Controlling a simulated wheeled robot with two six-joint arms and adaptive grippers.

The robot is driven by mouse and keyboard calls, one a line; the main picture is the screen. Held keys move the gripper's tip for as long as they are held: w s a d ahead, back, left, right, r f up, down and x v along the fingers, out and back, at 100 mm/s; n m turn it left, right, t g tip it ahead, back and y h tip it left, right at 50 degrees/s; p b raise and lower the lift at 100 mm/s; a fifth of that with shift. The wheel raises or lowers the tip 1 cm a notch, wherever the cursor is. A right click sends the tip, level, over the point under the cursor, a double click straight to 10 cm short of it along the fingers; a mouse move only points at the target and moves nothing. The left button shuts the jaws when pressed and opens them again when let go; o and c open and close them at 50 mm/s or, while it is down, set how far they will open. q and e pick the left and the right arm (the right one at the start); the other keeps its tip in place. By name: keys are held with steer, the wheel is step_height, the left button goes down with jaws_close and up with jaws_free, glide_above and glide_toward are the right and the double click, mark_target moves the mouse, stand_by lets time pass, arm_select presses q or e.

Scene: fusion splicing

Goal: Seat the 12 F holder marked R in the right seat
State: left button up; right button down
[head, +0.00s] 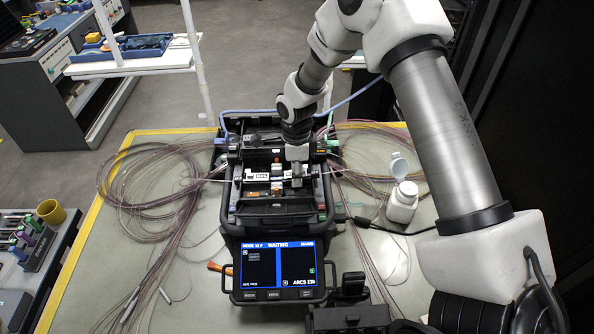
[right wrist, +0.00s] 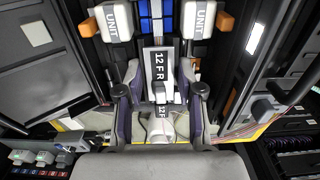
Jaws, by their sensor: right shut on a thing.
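The fusion splicer (head: 275,218) stands mid-table with its lid open and its blue screen (head: 278,265) reading 12 F and WAITING. My right gripper (head: 297,178) reaches down into the right part of its work area. In the right wrist view, its two fingers (right wrist: 160,98) stand on either side of the holder marked 12 F R (right wrist: 159,75) and are shut on it. The right seat is largely hidden by gripper and holder. I cannot tell whether the holder rests fully in it. My left gripper is not in view.
Coiled fibre bundles lie left (head: 150,180) and right (head: 365,150) of the splicer. A white bottle (head: 402,203) with its cap open stands to the right. A yellow cup (head: 51,211) is on the left side table.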

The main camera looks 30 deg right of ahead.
stand_by(0.4)
steer(key=c, duration=0.7)
jaws_free()
steer(key=shift+o, duration=0.2)
step_height(320, 180, up, 12)
